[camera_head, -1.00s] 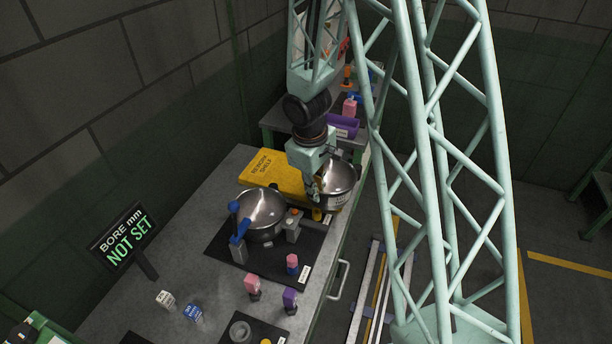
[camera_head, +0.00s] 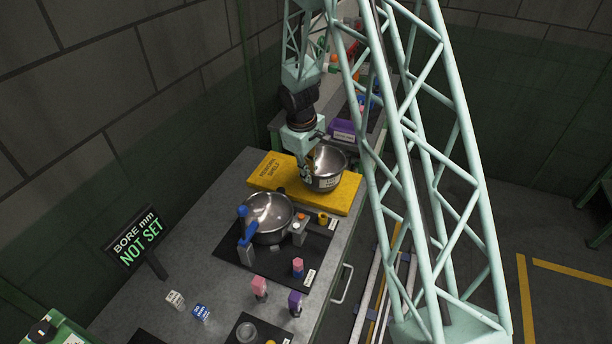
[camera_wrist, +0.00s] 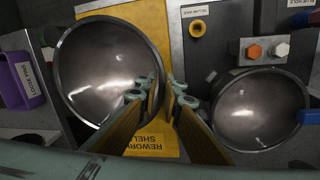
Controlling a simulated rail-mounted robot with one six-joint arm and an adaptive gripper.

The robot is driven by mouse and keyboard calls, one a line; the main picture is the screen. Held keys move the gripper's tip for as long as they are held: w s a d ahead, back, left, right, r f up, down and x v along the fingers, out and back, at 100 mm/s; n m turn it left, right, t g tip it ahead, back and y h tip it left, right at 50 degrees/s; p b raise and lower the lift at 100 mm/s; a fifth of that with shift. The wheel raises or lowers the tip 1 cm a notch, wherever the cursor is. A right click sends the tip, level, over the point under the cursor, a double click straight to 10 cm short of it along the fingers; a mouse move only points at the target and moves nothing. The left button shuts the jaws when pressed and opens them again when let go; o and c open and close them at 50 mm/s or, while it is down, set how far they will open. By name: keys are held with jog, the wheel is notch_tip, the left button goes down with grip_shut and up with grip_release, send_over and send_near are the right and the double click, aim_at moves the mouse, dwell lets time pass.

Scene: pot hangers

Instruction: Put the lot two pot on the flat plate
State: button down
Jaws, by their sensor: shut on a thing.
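A steel pot (camera_head: 327,164) with a white label too small to read is at the right part of the yellow rework shelf (camera_head: 268,176), a flat slab. I cannot tell whether it rests on the slab or hangs just above it. My gripper (camera_head: 311,172) is shut on this pot's rim, on its left side in the head view. In the wrist view the held pot (camera_wrist: 108,68) is left of my gripper's fingers (camera_wrist: 162,84). A second steel pot (camera_head: 268,214) sits on the black mat, and in the wrist view it (camera_wrist: 258,108) is at right.
The black mat (camera_head: 270,262) carries a blue-handled clamp (camera_head: 244,230), a small block with an orange button (camera_head: 299,230) and a pink-topped piece (camera_head: 298,267). A sign (camera_head: 135,238) reads "BORE mm NOT SET". A purple bin (camera_head: 342,131) stands behind the shelf.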

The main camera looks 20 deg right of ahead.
jog(key=shift+w+d+f, duration=0.1)
jog(key=shift+w+f, duration=0.05)
jog(key=shift+w, duration=1.45)
jog(key=shift+f, duration=1.75)
jog(key=shift+f, duration=0.15)
jog(key=c, duration=2.8)
grip_release()
jog(key=shift+r+p, duration=0.2)
jog(key=shift+p, duration=0.1)
